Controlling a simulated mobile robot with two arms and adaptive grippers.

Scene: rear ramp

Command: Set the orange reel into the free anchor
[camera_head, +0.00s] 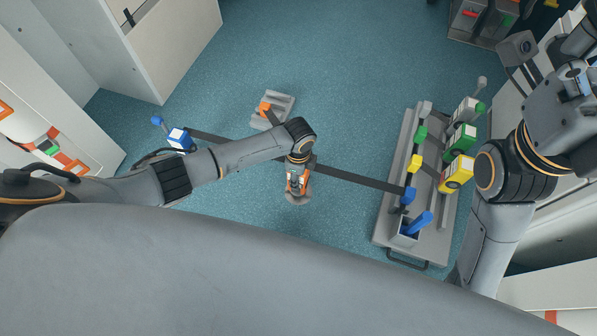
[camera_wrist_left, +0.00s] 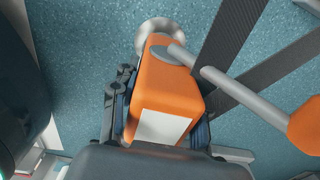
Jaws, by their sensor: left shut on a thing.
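The orange reel (camera_head: 296,181), a block with a white label, is between the fingers of my left gripper (camera_head: 299,172). The left wrist view shows the reel (camera_wrist_left: 168,85) close up, with the left gripper (camera_wrist_left: 160,115) shut on its sides. A grey handle (camera_wrist_left: 225,82) with an orange knob sticks out from the reel. A round grey fitting (camera_head: 297,199), apparently the anchor, shows on the floor just beyond the reel; whether they touch is unclear. My right arm is at the right, its gripper (camera_head: 535,75) not clear.
A blue reel (camera_head: 180,139) sits at the left, its dark strap (camera_head: 350,178) crossing to a grey rack (camera_head: 388,215). Green (camera_head: 460,138) and yellow (camera_head: 457,173) reels are on the rack. Open blue floor lies beyond.

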